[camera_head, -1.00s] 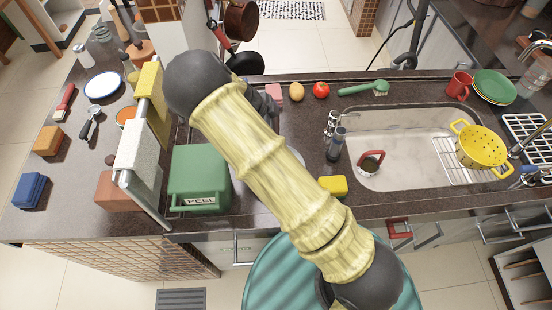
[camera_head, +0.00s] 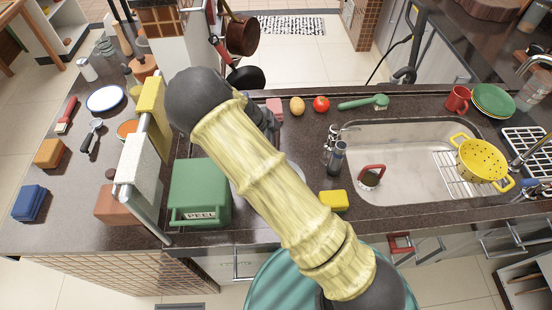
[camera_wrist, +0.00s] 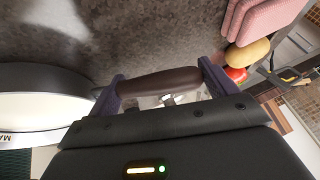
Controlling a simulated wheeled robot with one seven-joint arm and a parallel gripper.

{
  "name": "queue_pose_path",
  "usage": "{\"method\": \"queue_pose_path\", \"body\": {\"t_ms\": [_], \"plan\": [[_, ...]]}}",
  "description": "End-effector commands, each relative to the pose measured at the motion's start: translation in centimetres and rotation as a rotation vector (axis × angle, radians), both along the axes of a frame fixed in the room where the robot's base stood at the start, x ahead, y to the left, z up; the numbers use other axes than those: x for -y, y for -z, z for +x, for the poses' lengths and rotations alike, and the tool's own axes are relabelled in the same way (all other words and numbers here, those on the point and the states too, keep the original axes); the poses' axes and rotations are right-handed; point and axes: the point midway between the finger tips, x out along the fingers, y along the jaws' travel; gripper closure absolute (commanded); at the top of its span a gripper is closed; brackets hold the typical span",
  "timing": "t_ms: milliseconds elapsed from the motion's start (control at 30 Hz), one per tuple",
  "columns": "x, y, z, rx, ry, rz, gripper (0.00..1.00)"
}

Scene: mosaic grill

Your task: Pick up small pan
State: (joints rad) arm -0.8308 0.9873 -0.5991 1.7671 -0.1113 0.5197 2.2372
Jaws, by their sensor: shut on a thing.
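In the wrist view the small pan (camera_wrist: 38,108) is at the left, with a dark rim and a pale inside, cut off by the picture's edge. Its brown handle (camera_wrist: 158,83) runs across between the two purple fingers of my gripper (camera_wrist: 162,86), which is shut on it. In the head view my arm covers the gripper and most of the pan. Only a pale rounded edge shows beside the arm, and I cannot tell whether it is the pan. The pan's height over the counter is unclear.
A green box (camera_head: 198,192) stands left of my arm. A yellow sponge (camera_head: 334,201) lies to its right, before the sink (camera_head: 400,135). A pink block (camera_head: 274,108), a potato (camera_head: 297,106) and a tomato (camera_head: 321,103) lie along the counter's far edge. A rail with hanging cloths (camera_head: 136,164) stands left.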

Motion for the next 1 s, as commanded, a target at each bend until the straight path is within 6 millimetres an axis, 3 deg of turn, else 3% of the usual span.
{"method": "queue_pose_path", "body": {"t_ms": [267, 633, 1000], "plan": [[0.0, -2.3, 0.1, 0.004, 0.000, 0.001, 0.61], [-0.1, -8.9, 0.1, 0.003, -0.001, 0.002, 0.61], [0.0, -10.1, 0.0, -0.001, -0.001, -0.001, 0.61]]}}
